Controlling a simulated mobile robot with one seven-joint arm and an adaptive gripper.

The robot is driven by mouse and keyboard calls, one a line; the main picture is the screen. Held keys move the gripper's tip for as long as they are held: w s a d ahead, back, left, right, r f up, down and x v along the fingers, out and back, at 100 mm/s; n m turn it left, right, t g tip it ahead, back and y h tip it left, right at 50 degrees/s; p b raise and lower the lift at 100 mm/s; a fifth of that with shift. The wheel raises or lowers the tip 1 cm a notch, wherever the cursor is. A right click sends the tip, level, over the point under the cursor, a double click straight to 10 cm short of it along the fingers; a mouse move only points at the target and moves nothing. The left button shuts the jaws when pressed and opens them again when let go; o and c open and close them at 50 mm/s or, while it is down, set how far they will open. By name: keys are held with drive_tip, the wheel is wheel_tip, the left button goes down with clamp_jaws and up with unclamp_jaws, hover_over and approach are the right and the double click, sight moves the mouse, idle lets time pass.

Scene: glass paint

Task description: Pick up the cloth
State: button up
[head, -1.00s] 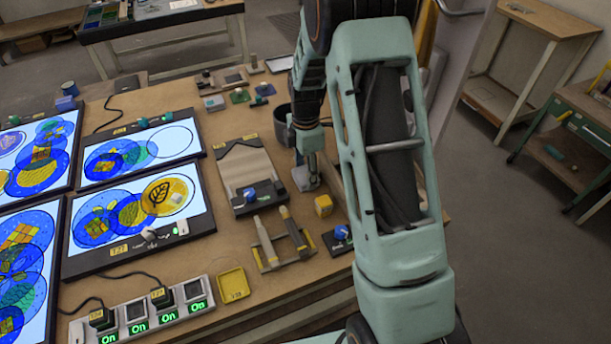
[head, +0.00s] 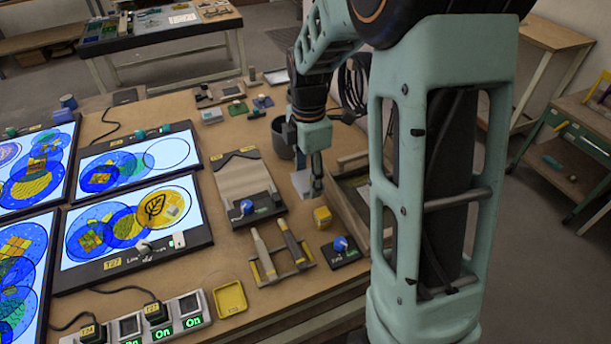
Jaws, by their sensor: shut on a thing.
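The cloth's outline and folds are too small to make out. I cannot tell whether it still touches the bench.
A dark round bin (head: 282,138) stands just behind my gripper. A board with a blue knob (head: 246,207) and a rack of tools (head: 281,257) lie to the left and front. Lit glass panels (head: 130,230) fill the left side. A yellow tray (head: 229,299) sits in front.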

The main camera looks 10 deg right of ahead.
drive_tip(key=s+r, duration=0.3)
drive_tip(key=s, duration=0.4)
drive_tip(key=shift+s+a+b, duration=0.15)
drive_tip(key=shift+a+b, duration=0.05)
drive_tip(key=shift+b, duration=0.25)
drive_tip(key=shift+r, duration=0.1)
drive_tip(key=o, duration=0.5)
drive_tip(key=shift+c, duration=0.2)
drive_tip(key=c, duration=0.3)
